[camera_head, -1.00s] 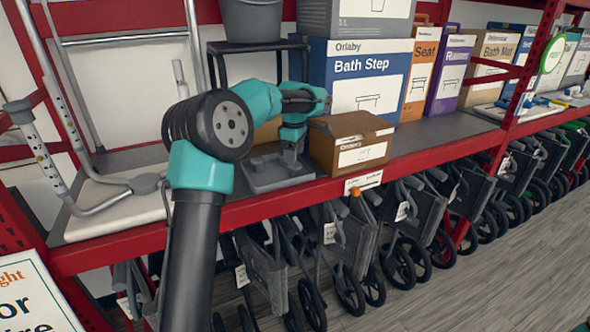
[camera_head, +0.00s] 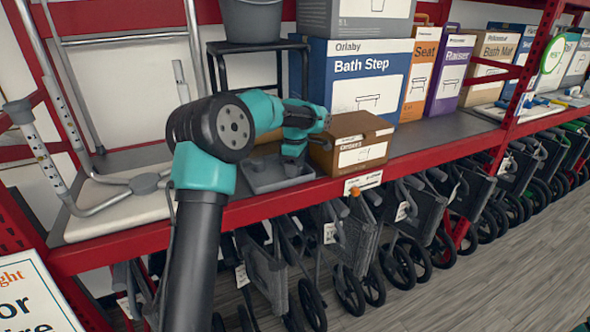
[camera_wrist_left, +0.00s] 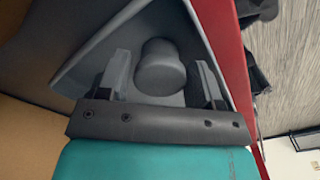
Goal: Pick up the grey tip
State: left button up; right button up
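The grey tip (camera_wrist_left: 161,68) is a short, rounded grey cylinder standing in a grey tray (camera_wrist_left: 92,62), seen from above in the left wrist view. My left gripper (camera_wrist_left: 165,80) is open, with one finger on each side of the tip and a visible gap to both. In the head view my left gripper (camera_head: 291,160) points down at the grey tray (camera_head: 262,184) on the shelf; I cannot make out the tip there.
A brown cardboard box (camera_head: 346,142) stands close to the right of the tray. A black stand (camera_head: 262,46) with a grey bucket (camera_head: 250,18) is behind it. The red shelf edge (camera_head: 235,214) runs in front, above folded wheeled frames (camera_head: 350,250).

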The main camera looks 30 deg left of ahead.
pick_arm(q)
jog(key=c, duration=0.6)
jog(key=shift+r, duration=0.1)
jog(key=shift+r, duration=1.7)
jog(key=s+d+r, duration=0.1)
jog(key=s+d, duration=0.7)
jog(key=s, duration=0.5)
jog(key=shift+s+d+r, duration=0.2)
jog(key=shift+s, duration=0.15)
